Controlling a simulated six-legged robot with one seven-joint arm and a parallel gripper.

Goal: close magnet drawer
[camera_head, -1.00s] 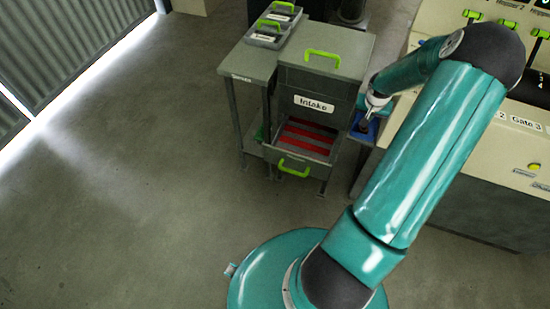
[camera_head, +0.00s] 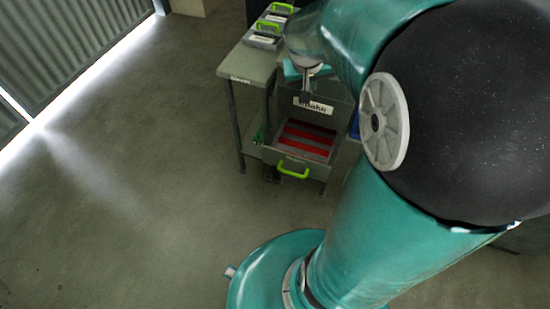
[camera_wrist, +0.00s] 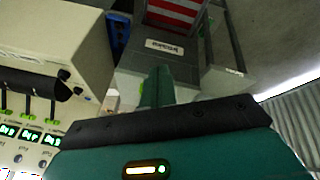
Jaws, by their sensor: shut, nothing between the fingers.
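The magnet drawer (camera_head: 262,155) is pulled out at the bottom of the grey Intake cabinet (camera_head: 285,95). Red and grey bars lie in it, and a bright green handle (camera_head: 293,170) is on its front. My gripper (camera_head: 306,95) is shut and empty, above and behind the drawer, in front of the cabinet near the Intake label. In the wrist view the striped drawer (camera_wrist: 172,12) shows at the top edge, with the label below it. My arm hides the cabinet's top right.
A grey side table (camera_head: 245,65) with small green-handled trays (camera_head: 265,38) stands left of the cabinet. A cream control panel (camera_wrist: 60,35) shows at left in the wrist view. The floor in front and to the left is clear.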

